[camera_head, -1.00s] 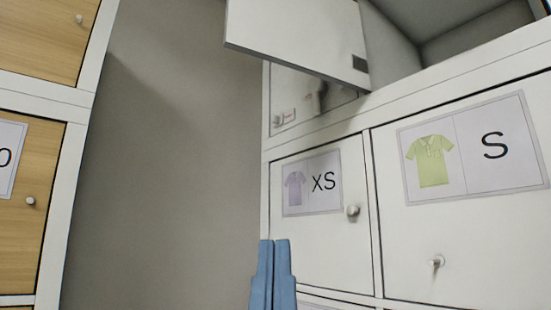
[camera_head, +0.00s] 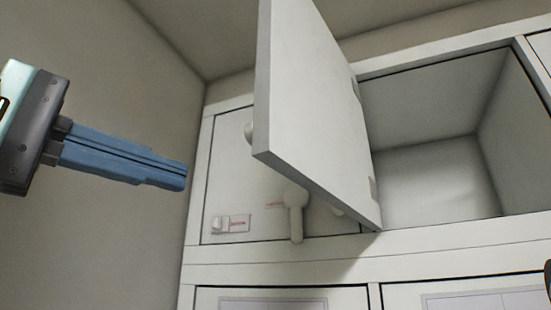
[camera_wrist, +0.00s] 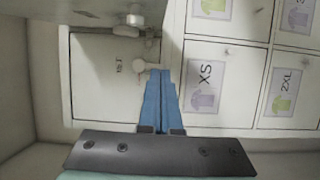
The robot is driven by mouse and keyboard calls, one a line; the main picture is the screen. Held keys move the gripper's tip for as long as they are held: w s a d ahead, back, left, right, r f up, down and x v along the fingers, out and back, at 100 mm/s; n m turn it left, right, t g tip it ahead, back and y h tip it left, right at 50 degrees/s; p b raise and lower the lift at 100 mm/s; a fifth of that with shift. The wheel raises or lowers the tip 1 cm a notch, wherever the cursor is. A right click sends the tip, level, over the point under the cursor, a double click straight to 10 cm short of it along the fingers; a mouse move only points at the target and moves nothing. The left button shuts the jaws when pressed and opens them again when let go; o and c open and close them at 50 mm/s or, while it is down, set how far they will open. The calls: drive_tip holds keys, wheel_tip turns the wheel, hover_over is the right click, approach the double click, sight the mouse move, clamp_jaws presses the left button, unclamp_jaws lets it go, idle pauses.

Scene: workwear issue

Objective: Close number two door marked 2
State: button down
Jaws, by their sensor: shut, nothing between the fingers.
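A white door (camera_head: 312,110) stands swung open in the head view, hinged at the left side of an open, empty compartment (camera_head: 435,180). No number shows on the door; its outer face is mostly turned away. A round knob (camera_head: 248,132) pokes out past its left edge. My gripper (camera_head: 185,178), with blue fingers, is shut and empty, left of the door and apart from it. In the wrist view the shut fingertips (camera_wrist: 160,72) point toward the cabinet front. A pale panel, seemingly the open door (camera_wrist: 60,10), crosses the top left there.
Behind the open door is a shut panel (camera_head: 228,185) with a lever handle (camera_head: 296,212) and a small latch label. Shut lockers, one marked XS (camera_wrist: 205,85), lie below. A plain wall (camera_head: 120,250) is at the left, with free space before it.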

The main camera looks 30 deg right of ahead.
sight(308, 126)
drive_tip(key=s+d+p, duration=0.1)
drive_tip(key=d+p, duration=0.4)
drive_tip(key=d, duration=0.6)
drive_tip(key=shift+s+d+r, duration=0.2)
drive_tip(key=shift+s+d, duration=0.1)
drive_tip(key=shift+d, duration=0.05)
